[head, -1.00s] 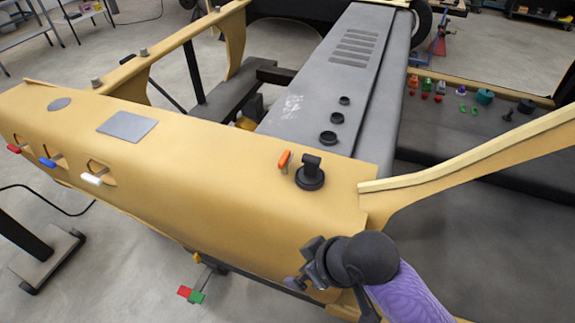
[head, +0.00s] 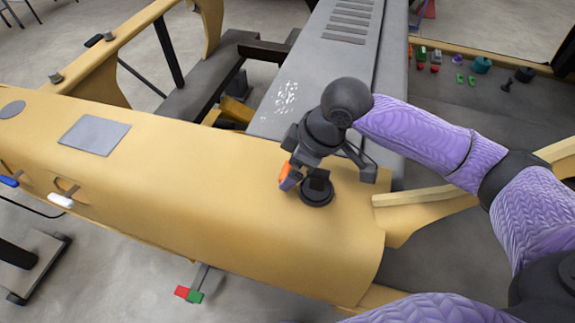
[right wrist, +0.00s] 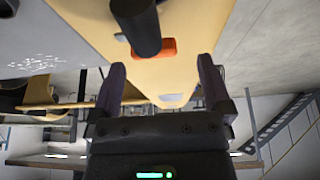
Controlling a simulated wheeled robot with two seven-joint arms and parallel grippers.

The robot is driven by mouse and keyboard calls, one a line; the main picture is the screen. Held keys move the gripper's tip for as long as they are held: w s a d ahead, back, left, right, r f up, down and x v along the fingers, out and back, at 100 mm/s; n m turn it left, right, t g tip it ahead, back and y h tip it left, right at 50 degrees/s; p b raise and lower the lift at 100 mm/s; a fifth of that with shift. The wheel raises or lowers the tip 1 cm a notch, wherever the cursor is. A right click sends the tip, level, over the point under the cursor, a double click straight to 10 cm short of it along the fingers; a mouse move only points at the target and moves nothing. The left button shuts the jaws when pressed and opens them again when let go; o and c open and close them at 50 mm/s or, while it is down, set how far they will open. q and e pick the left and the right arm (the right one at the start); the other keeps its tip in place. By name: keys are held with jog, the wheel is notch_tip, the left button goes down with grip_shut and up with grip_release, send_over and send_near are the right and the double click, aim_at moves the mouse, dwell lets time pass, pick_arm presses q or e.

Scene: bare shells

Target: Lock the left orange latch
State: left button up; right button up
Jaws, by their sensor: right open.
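The left orange latch (head: 284,171) is a small orange handle on top of the yellow beam, beside a round black base with a short black post (head: 317,188). My right gripper (head: 296,172) is over the beam right at the latch and partly hides it. In the right wrist view the open fingers (right wrist: 161,62) stand apart, with the orange latch (right wrist: 169,48) showing between and beyond their tips. The black post (right wrist: 138,25) is in front of part of the latch. I cannot tell whether a finger touches it. My left gripper is out of view.
The yellow beam (head: 180,170) runs across the view, with a grey plate (head: 93,135) on top and blue and white handles (head: 60,200) on its side. A grey panel (head: 285,65) lies behind. Small coloured parts (head: 435,57) lie at the far right.

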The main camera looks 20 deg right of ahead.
aim_at(286, 169)
jog(key=shift+w+a+f, duration=0.2)
jog(key=shift+w+f, duration=0.25)
jog(key=shift+f, duration=0.15)
jog(key=shift+w+a+f, duration=0.2)
jog(key=shift+w+f, duration=0.2)
jog(key=shift+f, duration=0.2)
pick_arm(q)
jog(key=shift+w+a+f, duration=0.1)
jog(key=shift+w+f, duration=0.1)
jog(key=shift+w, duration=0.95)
pick_arm(e)
jog(key=shift+s, duration=0.2)
